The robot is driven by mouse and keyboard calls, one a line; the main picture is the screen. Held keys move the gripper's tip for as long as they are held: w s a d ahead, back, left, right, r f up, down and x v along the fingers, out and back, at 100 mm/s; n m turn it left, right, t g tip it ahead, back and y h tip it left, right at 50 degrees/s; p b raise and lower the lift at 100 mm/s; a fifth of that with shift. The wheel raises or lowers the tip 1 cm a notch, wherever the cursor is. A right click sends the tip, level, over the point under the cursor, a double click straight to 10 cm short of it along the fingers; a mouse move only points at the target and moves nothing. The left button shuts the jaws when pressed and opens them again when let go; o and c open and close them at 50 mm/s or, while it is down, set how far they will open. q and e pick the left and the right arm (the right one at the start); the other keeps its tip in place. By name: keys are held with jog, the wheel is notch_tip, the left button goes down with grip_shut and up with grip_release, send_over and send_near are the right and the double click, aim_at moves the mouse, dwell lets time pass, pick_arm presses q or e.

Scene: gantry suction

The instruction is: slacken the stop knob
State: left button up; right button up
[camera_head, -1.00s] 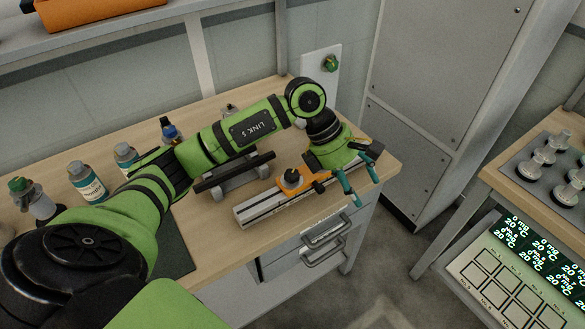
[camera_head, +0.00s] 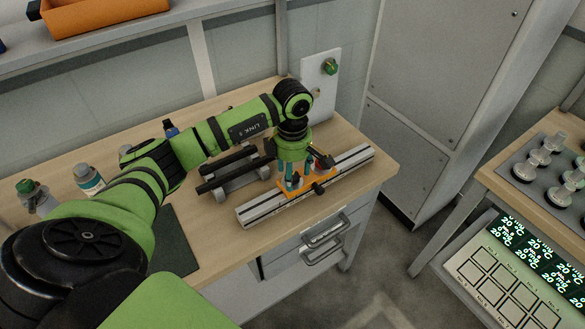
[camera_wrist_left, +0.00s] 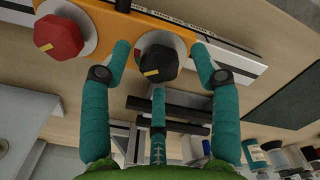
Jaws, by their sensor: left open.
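An orange carriage (camera_head: 320,181) sits on a long pale metal rail (camera_head: 262,209) at the bench's front right. In the left wrist view the orange carriage (camera_wrist_left: 182,38) carries a black knob (camera_wrist_left: 158,58) with a yellow mark and a red knob (camera_wrist_left: 58,37) with a yellow mark. I cannot tell from looks alone which is the stop knob. My left gripper (camera_head: 291,182) points down over the carriage. Its teal fingers are open around the black knob, with gaps at the sides; contact cannot be told. The red knob lies outside the fingers. My right gripper is out of view.
A dark two-bar stand (camera_head: 235,170) is just behind the rail. Bottles (camera_head: 88,178) stand at the bench's left. A wall plate with a green knob (camera_head: 330,67) is behind. A second bench with a lit panel (camera_head: 530,250) stands at the right.

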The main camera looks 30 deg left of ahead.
pick_arm(q)
jog(key=c, duration=1.1)
jog(key=shift+f, duration=0.1)
jog(key=shift+c, duration=0.2)
jog(key=n+b, duration=0.2)
jog(key=n, duration=0.1)
jog(key=shift+n+b, duration=0.7)
jog(key=shift+n, duration=1.5)
jog(key=o, duration=1.1)
jog(key=shift+d, duration=0.1)
jog(key=shift+o, duration=0.2)
